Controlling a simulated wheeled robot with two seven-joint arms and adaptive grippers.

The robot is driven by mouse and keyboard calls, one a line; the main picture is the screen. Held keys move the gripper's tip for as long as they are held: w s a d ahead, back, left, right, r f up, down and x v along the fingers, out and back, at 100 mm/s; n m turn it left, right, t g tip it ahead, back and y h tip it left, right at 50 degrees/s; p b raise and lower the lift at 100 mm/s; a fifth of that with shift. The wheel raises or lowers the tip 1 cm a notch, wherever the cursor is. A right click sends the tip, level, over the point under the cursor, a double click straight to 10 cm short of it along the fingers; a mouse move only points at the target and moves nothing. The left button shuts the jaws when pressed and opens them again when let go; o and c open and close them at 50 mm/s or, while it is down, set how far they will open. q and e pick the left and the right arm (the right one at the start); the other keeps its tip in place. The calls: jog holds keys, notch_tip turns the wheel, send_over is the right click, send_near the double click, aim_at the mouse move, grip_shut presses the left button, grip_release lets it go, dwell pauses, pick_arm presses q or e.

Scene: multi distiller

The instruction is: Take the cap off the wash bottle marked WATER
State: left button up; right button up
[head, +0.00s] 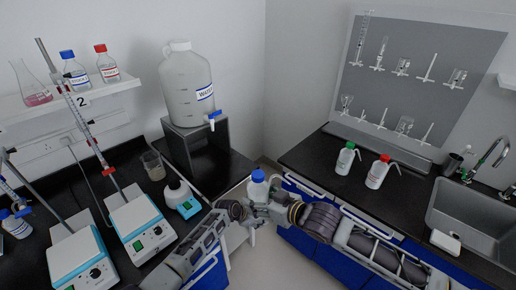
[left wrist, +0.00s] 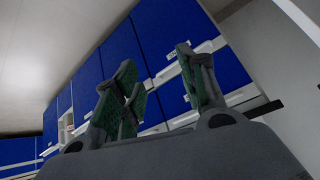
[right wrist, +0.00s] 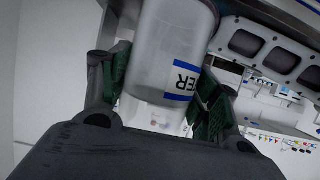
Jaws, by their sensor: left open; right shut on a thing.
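The wash bottle (head: 258,190) has a translucent white body and a blue cap (head: 258,176) on top. It stands upright between my grippers in the head view, above the gap between the benches. My right gripper (right wrist: 163,95) is shut around its body (right wrist: 170,40); a blue-edged label ending in "ER" shows in the right wrist view. In the head view, my left gripper (head: 240,208) is beside and a little below the bottle, partly overlapping the right gripper. The left wrist view shows my left gripper (left wrist: 160,95) open and empty, with green finger pads; the bottle is not seen there.
Green-capped (head: 345,158) and red-capped (head: 377,172) wash bottles stand on the right bench near a sink (head: 480,222). A large water carboy (head: 188,85) stands on a dark stand at the back left. Hotplates (head: 140,222) and a beaker (head: 153,166) occupy the left bench.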

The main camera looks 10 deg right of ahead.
pick_arm(q)
jog(key=w+d+r+m+g, duration=0.1)
jog(key=w+d+r+m, duration=0.15)
jog(key=r, duration=0.55)
jog(key=w+d+r+m, duration=0.15)
jog(key=r+m, duration=0.25)
jog(key=r, duration=0.4)
notch_tip(320, 180, up, 31)
jog(key=m+g+y, duration=0.3)
jog(key=m+y, duration=0.3)
jog(key=m, duration=1.4)
send_over(258, 174)
jog(key=shift+w+d+r+n, duration=0.1)
jog(key=shift+w+d+n, duration=0.15)
jog(key=shift+d, duration=0.05)
jog(key=shift+s+a+r+y, duration=0.25)
jog(key=shift+a+y, duration=0.05)
jog(key=shift+f, duration=0.15)
jog(key=shift+f, duration=3.9)
